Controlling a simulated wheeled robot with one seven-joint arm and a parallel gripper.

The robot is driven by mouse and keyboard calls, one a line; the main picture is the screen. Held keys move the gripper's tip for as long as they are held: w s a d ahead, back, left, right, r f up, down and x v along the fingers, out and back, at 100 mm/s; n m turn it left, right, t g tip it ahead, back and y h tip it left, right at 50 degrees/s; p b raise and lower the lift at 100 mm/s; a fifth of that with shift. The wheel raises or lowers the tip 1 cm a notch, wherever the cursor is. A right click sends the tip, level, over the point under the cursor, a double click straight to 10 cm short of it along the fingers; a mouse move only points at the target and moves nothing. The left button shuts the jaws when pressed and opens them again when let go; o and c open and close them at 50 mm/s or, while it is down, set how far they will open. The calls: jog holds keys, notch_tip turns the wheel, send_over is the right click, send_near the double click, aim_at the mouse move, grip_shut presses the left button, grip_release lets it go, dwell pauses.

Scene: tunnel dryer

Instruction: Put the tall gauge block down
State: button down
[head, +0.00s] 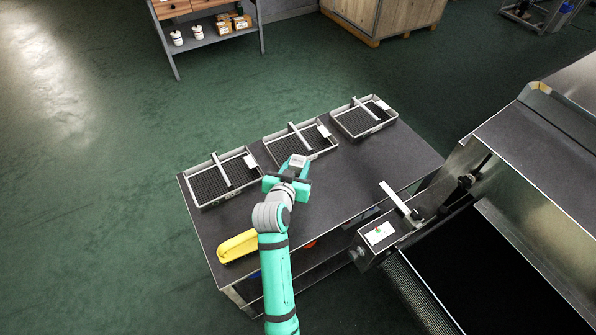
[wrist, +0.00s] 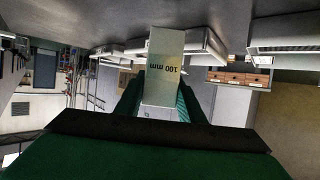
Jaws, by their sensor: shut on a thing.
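The tall gauge block (wrist: 163,66), a pale grey slab marked "100 mm", is between the fingers of my gripper in the wrist view, with its lettering upside down. In the head view my gripper (head: 290,176) is over the dark table, just in front of the middle tray. The block's light grey top (head: 298,161) shows at the gripper's far end. My gripper is shut on the block. The arm and fingers hide the block's lower part in the head view, so I cannot tell whether it touches the table.
Three mesh trays, left (head: 203,190), middle (head: 273,155) and right (head: 338,122), line the table's far edge, each with a bar across it. A yellow object (head: 238,246) lies at the front left. The dark tabletop (head: 385,158) is clear to the right. The dryer (head: 535,150) stands at right.

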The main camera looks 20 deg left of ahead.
aim_at(297, 172)
jog(key=shift+f, duration=1.5)
jog(key=c, duration=1.2)
grip_release()
jog(key=shift+f, duration=0.2)
